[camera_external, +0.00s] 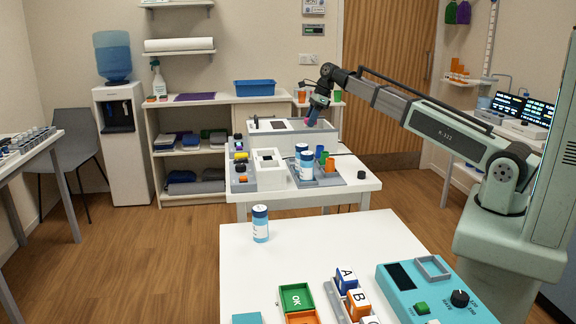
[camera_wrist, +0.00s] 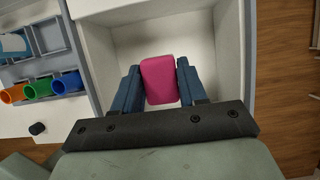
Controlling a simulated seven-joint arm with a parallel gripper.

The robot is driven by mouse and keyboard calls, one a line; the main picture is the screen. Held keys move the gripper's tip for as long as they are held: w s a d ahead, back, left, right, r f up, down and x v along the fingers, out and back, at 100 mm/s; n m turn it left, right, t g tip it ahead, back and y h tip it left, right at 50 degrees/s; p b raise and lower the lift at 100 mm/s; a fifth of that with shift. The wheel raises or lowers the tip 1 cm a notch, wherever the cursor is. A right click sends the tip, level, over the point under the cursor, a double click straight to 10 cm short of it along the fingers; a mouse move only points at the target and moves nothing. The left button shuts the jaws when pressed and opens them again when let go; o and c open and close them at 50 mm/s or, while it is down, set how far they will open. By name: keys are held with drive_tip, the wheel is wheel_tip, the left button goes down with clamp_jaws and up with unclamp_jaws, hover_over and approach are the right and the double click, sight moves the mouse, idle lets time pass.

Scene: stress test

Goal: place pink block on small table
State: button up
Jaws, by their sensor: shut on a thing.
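My gripper (camera_external: 311,114) is at the far end of the middle table, with the arm stretched out from the right. It is shut on the pink block (camera_wrist: 160,80), which sits between the two blue-grey fingers in the wrist view. The block shows as a small pink spot (camera_external: 307,122) in the external view. In the wrist view the block is over an open white box (camera_wrist: 118,40); I cannot tell its height above the floor of the box. A small white middle table (camera_external: 350,187) and a white near table (camera_external: 240,285) are in view; which is meant is unclear.
A grey rack with coloured cups (camera_wrist: 38,88) lies left of the box in the wrist view. Bottles (camera_external: 306,165) and a smaller white box (camera_external: 268,165) stand on the middle table. The near table holds a bottle (camera_external: 260,224), letter blocks and a teal device (camera_external: 435,295); its back middle is clear.

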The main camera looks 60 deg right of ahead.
drive_tip(key=shift+f, duration=4.1)
drive_tip(key=shift+f, duration=0.1)
drive_tip(key=o, duration=1.1)
drive_tip(key=v, duration=1.2)
